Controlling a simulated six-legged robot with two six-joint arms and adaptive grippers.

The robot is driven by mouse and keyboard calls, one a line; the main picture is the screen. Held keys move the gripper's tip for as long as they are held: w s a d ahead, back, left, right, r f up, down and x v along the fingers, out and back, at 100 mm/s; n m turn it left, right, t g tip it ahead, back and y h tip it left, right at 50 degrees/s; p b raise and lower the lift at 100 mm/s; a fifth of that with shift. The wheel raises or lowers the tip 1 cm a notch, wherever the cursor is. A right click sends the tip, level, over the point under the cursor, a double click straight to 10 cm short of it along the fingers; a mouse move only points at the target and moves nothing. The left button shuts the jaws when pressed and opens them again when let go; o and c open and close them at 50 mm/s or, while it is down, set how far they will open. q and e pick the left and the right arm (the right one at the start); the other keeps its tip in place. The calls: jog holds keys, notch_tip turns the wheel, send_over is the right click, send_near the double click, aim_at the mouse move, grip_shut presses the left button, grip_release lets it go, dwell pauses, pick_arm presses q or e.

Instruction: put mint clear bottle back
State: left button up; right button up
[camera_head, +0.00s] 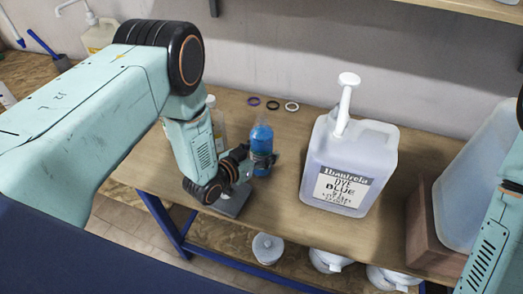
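A small clear bottle with bright blue contents (262,138) stands upright on or just above the wooden table. My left gripper (264,161) reaches it from the left, with its dark fingers around the bottle's middle, and looks shut on it. A second, pale clear bottle with a label (216,122) stands behind my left arm, partly hidden by it; I cannot tell its tint clearly. My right arm shows at the right edge, but its gripper is out of view.
A big translucent jug with a white pump and a "DYE BLUE" label (348,165) stands right of the bottle. Purple, black and white rings (273,105) lie behind. A larger container (478,180) stands at right. A grey device (232,203) sits at the front edge.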

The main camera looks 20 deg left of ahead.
pick_arm(q)
jog(key=shift+w+d+r, duration=0.1)
jog(key=shift+d, duration=0.35)
jog(key=shift+a, duration=0.1)
jog(key=o, duration=0.9)
jog(key=shift+s+a+f, duration=0.2)
jog(key=shift+a, duration=0.35)
jog(key=shift+o, duration=0.4)
jog(key=shift+w+d, duration=0.1)
jog(key=shift+d, duration=0.4)
jog(key=shift+s+a+r, duration=0.25)
jog(key=shift+a, duration=0.2)
jog(key=v, duration=1.1)
jog(key=shift+s+d, duration=0.2)
jog(key=shift+s, duration=0.05)
jog(key=shift+r, duration=0.15)
